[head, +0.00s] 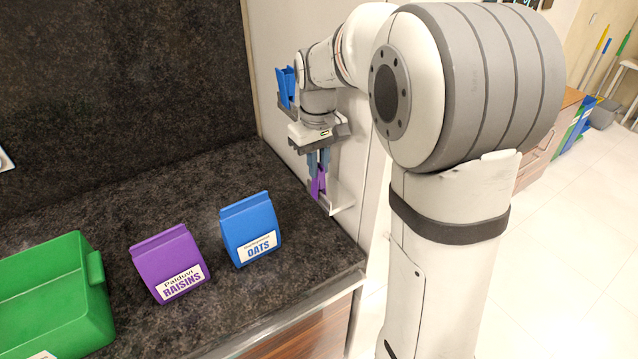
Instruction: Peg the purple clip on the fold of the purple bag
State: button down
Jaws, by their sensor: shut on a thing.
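The purple bag (171,264), labelled "Palduvi RAISINS", stands upright on the dark counter with its folded top (160,240) facing up. My gripper (318,172) points down at the right end of the counter, to the right of both bags. It is shut on the purple clip (318,185), which hangs below the fingertips. The clip is well apart from the purple bag. A white holder by the wall is close behind and below the clip; whether they touch I cannot tell.
A blue bag (250,230) labelled "OATS" stands between the purple bag and my gripper. A green bin (52,290) is at the left. A blue clip or holder (286,88) shows by the wall behind my wrist. The counter (130,210) behind the bags is clear.

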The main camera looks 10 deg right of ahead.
dwell(0.4)
jog(key=shift+r+p, duration=1.25)
jog(key=shift+r, duration=0.25)
notch_tip(320, 180, up, 3)
jog(key=shift+p, duration=1.2)
jog(key=shift+s, duration=0.1)
jog(key=s+r, duration=0.4)
jog(key=s, duration=1)
jog(key=shift+s, duration=0.4)
jog(key=shift+d, duration=0.1)
